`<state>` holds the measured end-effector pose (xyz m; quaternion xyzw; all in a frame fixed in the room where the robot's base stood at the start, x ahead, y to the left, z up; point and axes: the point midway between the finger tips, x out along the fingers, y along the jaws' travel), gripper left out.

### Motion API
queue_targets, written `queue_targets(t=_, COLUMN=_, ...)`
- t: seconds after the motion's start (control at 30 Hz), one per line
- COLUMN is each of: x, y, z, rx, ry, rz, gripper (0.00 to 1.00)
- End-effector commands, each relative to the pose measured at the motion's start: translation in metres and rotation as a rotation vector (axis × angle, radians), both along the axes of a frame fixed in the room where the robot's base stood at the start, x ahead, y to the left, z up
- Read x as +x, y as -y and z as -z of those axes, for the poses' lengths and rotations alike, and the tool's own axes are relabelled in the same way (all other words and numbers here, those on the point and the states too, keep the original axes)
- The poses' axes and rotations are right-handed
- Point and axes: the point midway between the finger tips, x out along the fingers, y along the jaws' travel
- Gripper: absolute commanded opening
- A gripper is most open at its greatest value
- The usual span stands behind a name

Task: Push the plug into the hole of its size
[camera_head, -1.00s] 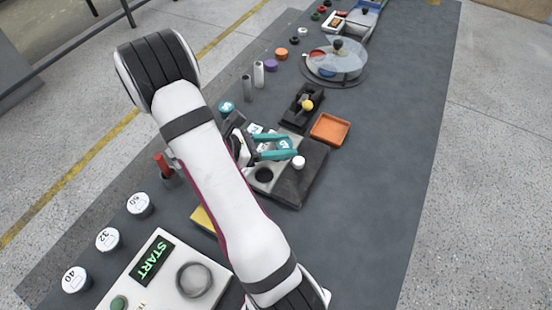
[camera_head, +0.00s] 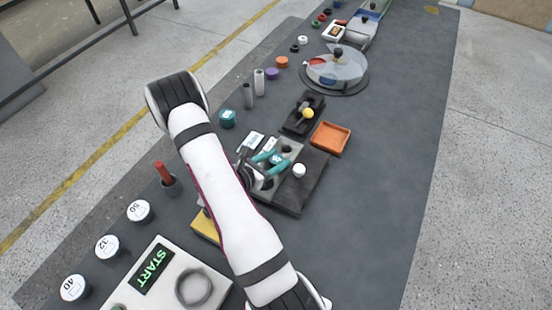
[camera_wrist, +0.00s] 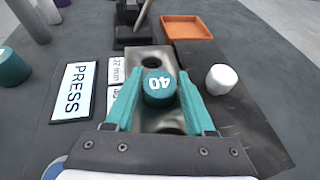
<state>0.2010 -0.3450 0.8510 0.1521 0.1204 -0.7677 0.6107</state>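A teal plug marked 40 (camera_wrist: 158,88) is between the teal fingers of my gripper (camera_wrist: 160,80), which look closed on its sides. The gripper (camera_head: 268,160) and plug also show in the head view. The plug is over the pale hole plate (camera_wrist: 140,58); I cannot tell how high it is. A dark hole (camera_wrist: 180,64) shows beyond the plug, and another hole (camera_wrist: 172,127) shows nearer the wrist, partly hidden by the plug and fingers. A label reading 32 mm (camera_wrist: 116,70) lies left of the far hole; the label below it is partly covered.
A white knob (camera_wrist: 221,79) stands on the dark block right of the plate. A PRESS card (camera_wrist: 75,90) and another teal cylinder (camera_wrist: 12,67) lie left. An orange tray (camera_head: 330,138) and a yellow-knobbed lever (camera_head: 307,112) stand beyond. The right side of the mat is clear.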

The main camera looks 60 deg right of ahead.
Motion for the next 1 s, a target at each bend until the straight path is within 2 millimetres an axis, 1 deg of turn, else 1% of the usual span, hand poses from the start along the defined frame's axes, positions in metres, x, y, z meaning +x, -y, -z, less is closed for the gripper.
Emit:
queue_targets(t=0.27, x=0.000, y=0.000, z=0.000, rx=0.000, ry=0.000, rz=0.000, gripper=0.60)
queue_targets(t=0.37, x=0.002, y=-0.005, z=-0.003, rx=0.000, ry=0.000, rz=0.000, gripper=0.60)
queue_targets(t=0.47, x=0.006, y=-0.019, z=-0.008, rx=0.000, ry=-0.001, rz=-0.004, gripper=0.60)
queue_targets(t=0.57, x=0.011, y=-0.039, z=-0.017, rx=0.000, ry=0.000, rz=-0.007, gripper=0.60)
queue_targets(t=0.7, x=0.019, y=-0.071, z=-0.031, rx=-0.001, ry=0.001, rz=-0.007, gripper=0.60)
queue_targets(t=0.8, x=0.022, y=-0.091, z=-0.039, rx=-0.001, ry=0.001, rz=-0.005, gripper=0.60)
queue_targets(t=0.9, x=0.025, y=-0.103, z=-0.044, rx=-0.001, ry=0.000, rz=-0.002, gripper=0.60)
queue_targets(t=1.0, x=0.025, y=-0.108, z=-0.046, rx=0.000, ry=-0.001, rz=0.000, gripper=0.60)
